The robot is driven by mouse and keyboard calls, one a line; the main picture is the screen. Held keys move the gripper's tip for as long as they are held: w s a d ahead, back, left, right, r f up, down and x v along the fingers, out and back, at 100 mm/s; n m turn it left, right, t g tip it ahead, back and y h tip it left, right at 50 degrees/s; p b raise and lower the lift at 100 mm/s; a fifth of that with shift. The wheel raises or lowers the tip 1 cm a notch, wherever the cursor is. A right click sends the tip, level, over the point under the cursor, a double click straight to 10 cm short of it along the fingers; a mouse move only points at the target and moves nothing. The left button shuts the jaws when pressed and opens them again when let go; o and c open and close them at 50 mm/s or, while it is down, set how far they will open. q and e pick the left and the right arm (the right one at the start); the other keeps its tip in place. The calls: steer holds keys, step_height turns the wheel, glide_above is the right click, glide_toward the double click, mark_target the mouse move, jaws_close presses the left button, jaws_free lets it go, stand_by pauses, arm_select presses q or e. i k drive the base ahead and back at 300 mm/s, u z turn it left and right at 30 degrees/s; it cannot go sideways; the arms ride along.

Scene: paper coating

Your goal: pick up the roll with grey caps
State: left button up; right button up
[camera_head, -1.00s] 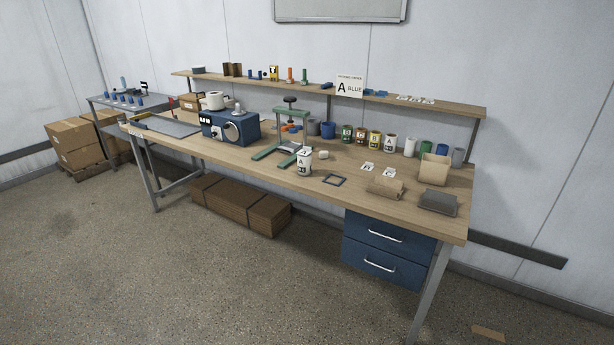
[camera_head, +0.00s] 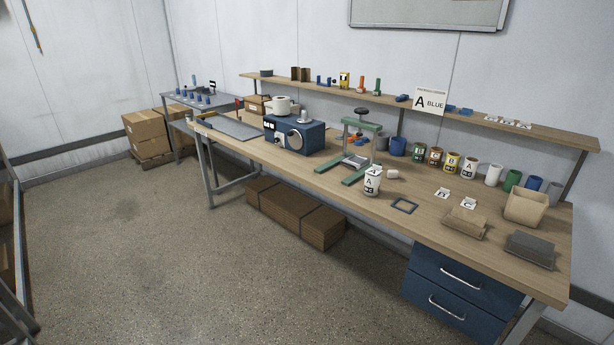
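No roll with clearly visible grey caps can be made out. A small pale cylinder (camera_head: 393,174) lies on the workbench (camera_head: 325,180), right of a white container marked A (camera_head: 372,180); its ends are too small to tell their colour. A green press frame (camera_head: 361,145) stands behind them. A white round item (camera_head: 280,105) sits on the blue machine (camera_head: 293,135). Neither of my grippers is in view.
Several labelled cans (camera_head: 437,159) stand along the bench back below a raised shelf (camera_head: 400,104). A side table (camera_head: 190,97) and cardboard boxes (camera_head: 145,132) are at the back left. A rack edge (camera_head: 14,240) shows at far left. The floor before the bench is clear.

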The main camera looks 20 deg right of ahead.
mark_target(371, 185)
steer(key=u, duration=0.5)
steer(key=i, duration=1.45)
steer(key=z, duration=0.9)
steer(key=i, duration=0.4)
steer(key=z, duration=0.45)
